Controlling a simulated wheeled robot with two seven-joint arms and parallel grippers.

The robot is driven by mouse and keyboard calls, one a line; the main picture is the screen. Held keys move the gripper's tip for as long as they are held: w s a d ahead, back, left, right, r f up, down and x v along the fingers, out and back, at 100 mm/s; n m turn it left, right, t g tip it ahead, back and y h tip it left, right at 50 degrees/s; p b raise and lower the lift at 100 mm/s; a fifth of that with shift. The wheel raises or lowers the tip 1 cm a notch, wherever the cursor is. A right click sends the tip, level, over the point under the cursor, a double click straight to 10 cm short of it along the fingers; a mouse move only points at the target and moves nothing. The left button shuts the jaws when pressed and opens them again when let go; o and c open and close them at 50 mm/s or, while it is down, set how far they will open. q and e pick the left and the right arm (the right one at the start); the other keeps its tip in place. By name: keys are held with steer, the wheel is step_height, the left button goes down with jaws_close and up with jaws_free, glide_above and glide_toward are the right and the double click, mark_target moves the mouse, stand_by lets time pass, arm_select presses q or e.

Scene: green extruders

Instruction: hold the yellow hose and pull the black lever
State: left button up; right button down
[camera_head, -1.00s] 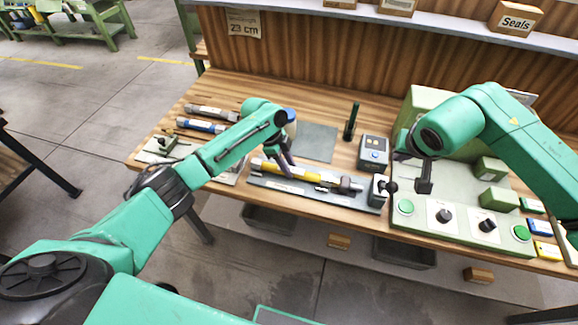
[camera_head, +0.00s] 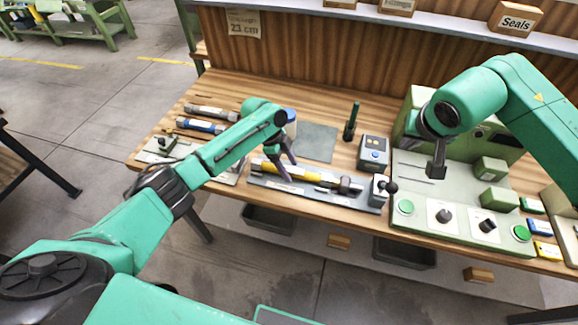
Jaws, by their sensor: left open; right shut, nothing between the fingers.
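The yellow hose (camera_head: 305,175) lies on a grey fixture plate (camera_head: 270,184) near the table's front edge, with a dark fitting at its right end. The black lever, with a round knob (camera_head: 391,187), stands at a small grey block (camera_head: 378,195) at the plate's right end. My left gripper (camera_head: 281,163) is open, with its fingers pointing down at the left part of the hose. I cannot tell whether they touch it. My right gripper (camera_head: 437,170) is shut and empty, pointing down above the green panel, right of the lever and apart from it.
A green machine panel (camera_head: 420,222) with knobs and buttons fills the right side. A grey box with a blue button (camera_head: 373,153) and a dark green upright post (camera_head: 351,122) stand behind the plate. Other hoses (camera_head: 203,126) lie at the left. A grey mat (camera_head: 316,141) is clear.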

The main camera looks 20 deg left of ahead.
arm_select(q)
steer(key=v, duration=1.2)
